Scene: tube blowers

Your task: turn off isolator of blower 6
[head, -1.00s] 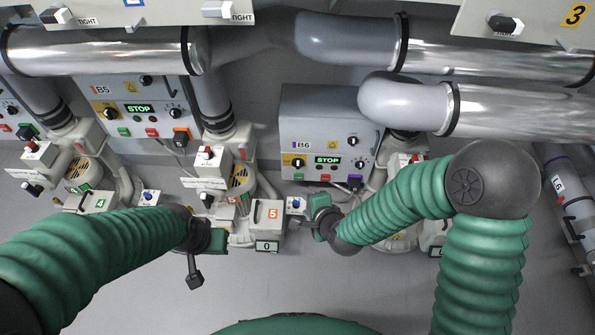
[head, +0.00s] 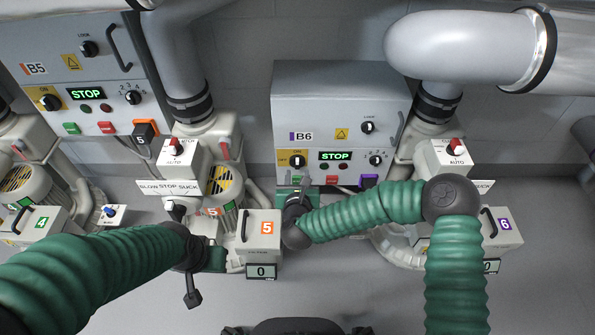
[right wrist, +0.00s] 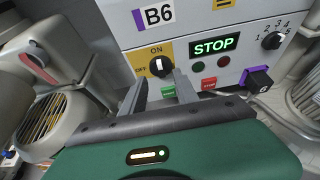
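The blower 6 control box (head: 340,100), labelled B6, stands at the centre of the head view. Its isolator is a black knob (head: 297,160) on a yellow ON/OFF plate at the lower left; it also shows in the right wrist view (right wrist: 160,66). Its white mark appears to point up towards ON. My right gripper (head: 297,192) is just below the knob. In the right wrist view its two fingers (right wrist: 160,86) are apart, with the knob beyond the gap between them and nothing held. My left gripper (head: 205,260) is low beside blower 5; its fingers are unclear.
The B6 box has a lit STOP display (head: 335,156), a red button (head: 332,180), a numbered selector (head: 376,160) and a purple-framed plug (head: 369,181). The B5 box (head: 85,65) is at left. Blower 5's numbered unit (head: 262,232) stands left of my right forearm.

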